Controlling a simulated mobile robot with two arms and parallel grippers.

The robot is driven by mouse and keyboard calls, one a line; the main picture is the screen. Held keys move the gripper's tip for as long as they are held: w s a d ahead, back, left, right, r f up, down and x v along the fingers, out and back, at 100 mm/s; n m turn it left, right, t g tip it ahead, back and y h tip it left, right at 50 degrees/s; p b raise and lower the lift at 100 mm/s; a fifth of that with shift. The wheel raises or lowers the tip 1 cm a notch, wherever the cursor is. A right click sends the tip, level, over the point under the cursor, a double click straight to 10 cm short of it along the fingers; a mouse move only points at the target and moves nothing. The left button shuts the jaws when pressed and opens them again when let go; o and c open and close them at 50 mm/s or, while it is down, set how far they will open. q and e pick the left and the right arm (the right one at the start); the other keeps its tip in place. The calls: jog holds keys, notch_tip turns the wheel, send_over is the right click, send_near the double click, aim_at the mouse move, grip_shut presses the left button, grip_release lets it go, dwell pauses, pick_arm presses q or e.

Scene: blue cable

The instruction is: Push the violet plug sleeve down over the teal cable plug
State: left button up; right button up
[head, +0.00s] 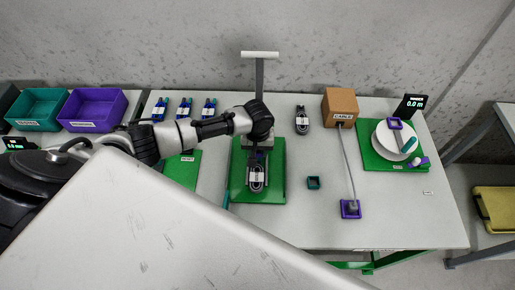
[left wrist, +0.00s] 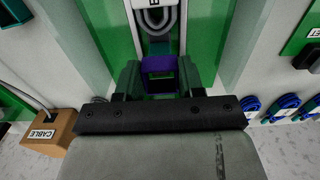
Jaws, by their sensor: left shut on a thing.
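My left gripper (head: 257,152) reaches in over a green board (head: 272,190) near the middle of the table. In the left wrist view its two fingers (left wrist: 160,78) are closed on a violet sleeve (left wrist: 158,65), a small squared piece. Just beyond the sleeve lies a dark looped cable with a white label (head: 257,177), which also shows in the left wrist view (left wrist: 152,18). The arm hides most of the sleeve in the head view. My right gripper is not in view.
A post with a white crossbar (head: 260,54) rises behind the board. Teal (head: 40,108) and violet (head: 93,108) bins stand left.

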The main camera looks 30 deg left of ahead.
pick_arm(q)
jog(key=shift+f+b, duration=0.9)
jog(key=shift+f, duration=0.9)
dwell(0.5)
jog(key=o, duration=1)
jog(key=shift+o, duration=0.2)
jog(key=shift+r, duration=0.1)
notch_tip(320, 180, up, 8)
jog(key=p, duration=0.9)
